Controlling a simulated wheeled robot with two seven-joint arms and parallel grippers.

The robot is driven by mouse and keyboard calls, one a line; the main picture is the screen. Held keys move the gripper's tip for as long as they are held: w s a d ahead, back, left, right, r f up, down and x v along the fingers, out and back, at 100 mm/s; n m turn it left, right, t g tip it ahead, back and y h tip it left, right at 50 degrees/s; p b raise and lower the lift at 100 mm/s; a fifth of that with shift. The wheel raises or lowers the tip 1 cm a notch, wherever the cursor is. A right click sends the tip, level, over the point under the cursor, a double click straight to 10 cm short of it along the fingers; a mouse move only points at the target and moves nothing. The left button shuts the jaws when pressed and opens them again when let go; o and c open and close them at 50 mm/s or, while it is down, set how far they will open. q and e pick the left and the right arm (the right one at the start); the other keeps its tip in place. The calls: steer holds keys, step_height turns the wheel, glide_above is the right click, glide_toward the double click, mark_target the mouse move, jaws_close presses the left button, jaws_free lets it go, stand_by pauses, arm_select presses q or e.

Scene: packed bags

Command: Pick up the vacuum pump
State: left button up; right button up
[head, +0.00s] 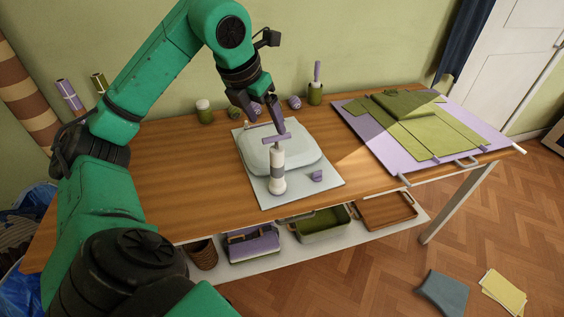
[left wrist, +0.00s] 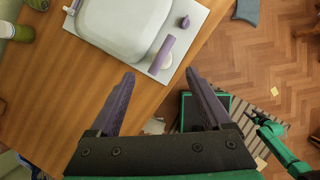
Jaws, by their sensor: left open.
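The vacuum pump (head: 278,172) stands upright near the front of a pale grey mat (head: 322,194). It has a white and grey body, a purple T-shaped handle and a purple foot. In the left wrist view the pump (left wrist: 162,54) shows from above, its handle beyond the fingertips. My left gripper (head: 263,112) is above and behind the pump, pointing down, with its fingers apart. In the left wrist view the open gripper (left wrist: 160,76) has nothing between its purple fingers.
A puffy pale bag (head: 258,155) lies on the mat behind the pump, and a purple cap (head: 316,176) sits to its right. Green jars (head: 204,112) stand along the back. A lilac board (head: 470,130) with green cloth covers the table's right. The left tabletop is clear.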

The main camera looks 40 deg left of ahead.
mark_target(278, 148)
arm_select(q)
steer(key=x, duration=1.3)
steer(key=shift+d+f+p, duration=0.1)
steer(key=shift+f+p, duration=0.2)
steer(key=shift+p, duration=0.05)
jaws_close()
